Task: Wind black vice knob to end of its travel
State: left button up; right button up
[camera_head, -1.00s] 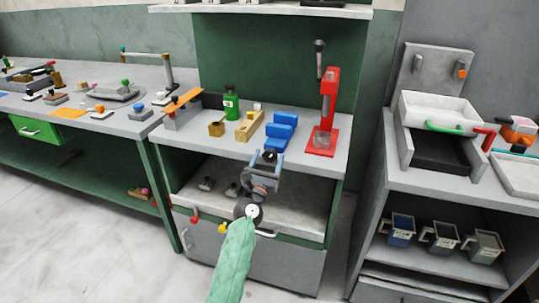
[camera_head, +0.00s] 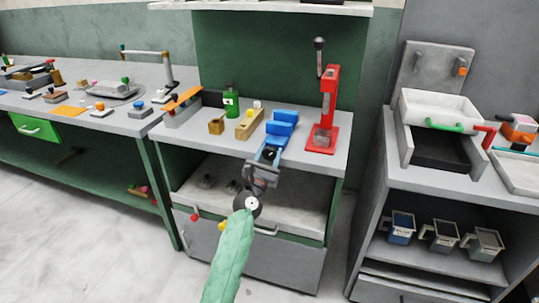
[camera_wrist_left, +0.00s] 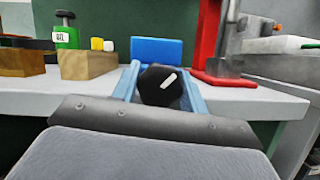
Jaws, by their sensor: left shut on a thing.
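The blue vice (camera_head: 281,125) stands at the front of the middle bench, and its blue body (camera_wrist_left: 157,51) also shows in the wrist view. Its black knob (camera_wrist_left: 161,86) faces my left wrist camera, with a white mark slanting up to the right. My left gripper (camera_head: 269,153) reaches the knob from the front. Its two bluish fingers lie on either side of the knob, shut on it. The knob's far side and the screw behind it are hidden. My right gripper is not in view.
A red press (camera_head: 329,110) stands just right of the vice. The bench's front edge (camera_head: 210,147) runs beneath my gripper.

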pick_arm(q)
jog(key=shift+m+g+h, duration=0.3)
jog(key=shift+m+h, duration=0.4)
jog(key=shift+m, duration=0.5)
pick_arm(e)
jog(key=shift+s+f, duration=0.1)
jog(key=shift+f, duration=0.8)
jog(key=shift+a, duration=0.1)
pick_arm(q)
jog(key=o, duration=1)
